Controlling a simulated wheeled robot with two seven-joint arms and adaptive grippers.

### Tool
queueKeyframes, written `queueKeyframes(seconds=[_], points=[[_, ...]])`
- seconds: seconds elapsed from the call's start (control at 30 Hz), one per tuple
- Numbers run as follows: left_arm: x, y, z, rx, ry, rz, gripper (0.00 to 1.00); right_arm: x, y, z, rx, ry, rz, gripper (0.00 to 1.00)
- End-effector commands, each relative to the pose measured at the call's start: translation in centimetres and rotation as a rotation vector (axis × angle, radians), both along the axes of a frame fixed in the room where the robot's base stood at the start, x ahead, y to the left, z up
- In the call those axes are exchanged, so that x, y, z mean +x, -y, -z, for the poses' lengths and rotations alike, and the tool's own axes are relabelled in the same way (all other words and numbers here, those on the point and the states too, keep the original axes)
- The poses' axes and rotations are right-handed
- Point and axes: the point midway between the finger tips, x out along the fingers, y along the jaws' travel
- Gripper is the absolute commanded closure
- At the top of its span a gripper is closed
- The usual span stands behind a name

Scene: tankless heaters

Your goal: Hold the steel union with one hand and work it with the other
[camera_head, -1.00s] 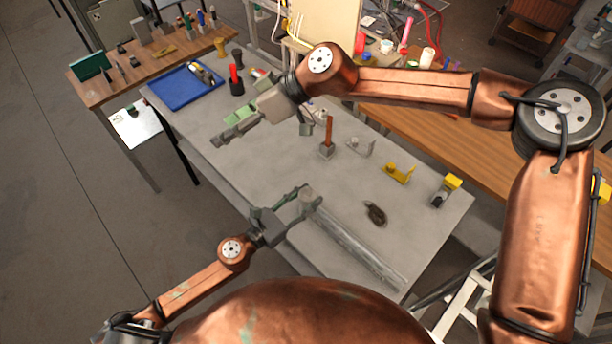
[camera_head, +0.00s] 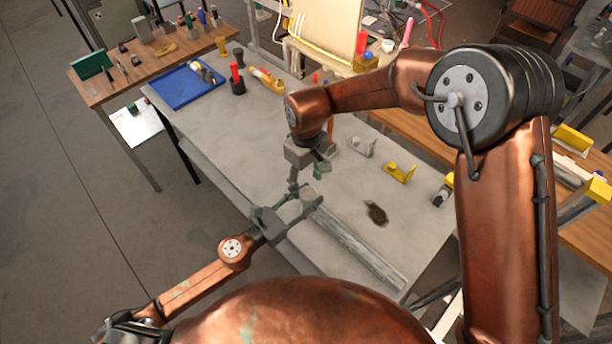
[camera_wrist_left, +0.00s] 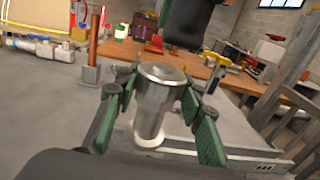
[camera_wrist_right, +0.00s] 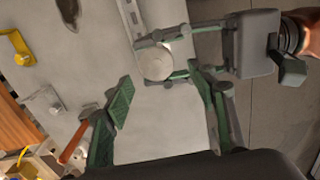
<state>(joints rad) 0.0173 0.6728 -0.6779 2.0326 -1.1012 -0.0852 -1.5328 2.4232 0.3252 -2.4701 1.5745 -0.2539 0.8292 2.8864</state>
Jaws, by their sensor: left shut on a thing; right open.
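The steel union (camera_wrist_left: 157,98) is a shiny upright cylinder between the green-padded fingers of my left gripper (camera_wrist_left: 158,115) in the left wrist view. In the head view, my left gripper (camera_head: 296,208) holds it at the near edge of the grey bench. In the right wrist view, the round end of the union (camera_wrist_right: 155,63) shows beyond my right gripper (camera_wrist_right: 162,98), whose fingers are spread apart and empty. My right gripper (camera_head: 306,178) is just above and behind the union in the head view. Contact between them cannot be seen.
A long grey bar (camera_head: 360,252) lies on the bench right of the union. A dark brown patch-like thing (camera_head: 376,213), a yellow bracket (camera_head: 400,173) and a grey bracket (camera_head: 362,147) are farther right. A blue tray (camera_head: 185,88) is at the far left.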

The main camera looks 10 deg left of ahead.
Motion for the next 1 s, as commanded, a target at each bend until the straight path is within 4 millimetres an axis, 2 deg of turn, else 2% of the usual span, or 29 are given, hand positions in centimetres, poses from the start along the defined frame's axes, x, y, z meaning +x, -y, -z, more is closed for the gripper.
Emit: queueKeyframes(seconds=[0.2, 0.4, 0.73, 1.0], points=[[0.0, 0.0, -0.1, -0.001, 0.002, 0.0, 1.0, -0.1, 0.0, 3.5, 0.0, -0.004, -0.001, 0.48], [0.0, 0.0, -0.1, -0.001, 0.002, 0.0, 1.0, -0.1, 0.0, 5.3, 0.002, -0.001, -0.003, 0.48], [0.0, 0.0, -0.1, -0.001, 0.002, 0.0, 1.0, -0.1, -0.1, 5.7, 0.003, 0.0, -0.003, 0.48], [0.0, 0.0, -0.1, -0.001, 0.002, 0.0, 1.0, -0.1, -0.1, 5.6, 0.004, -0.002, -0.003, 0.66]])
